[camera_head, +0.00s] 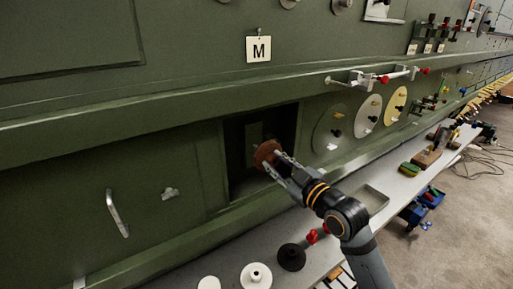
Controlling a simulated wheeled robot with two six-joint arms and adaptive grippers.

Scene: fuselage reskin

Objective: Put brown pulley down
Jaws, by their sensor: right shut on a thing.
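The brown pulley (267,152) is a small reddish-brown disc, held at the front of a dark square opening (246,135) in the green fuselage wall. My right gripper (277,163) is shut on the pulley, with its fingers reaching up and left from the lower right. Whether the pulley touches anything inside the opening cannot be told. My left gripper is not in view.
A long grey bench (236,258) runs below the wall. It bears a white pulley (256,276), a black pulley (291,257), red pieces and a shallow tray (375,200). Round discs (333,130) and a silver bar with red ends (372,77) project from the wall.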

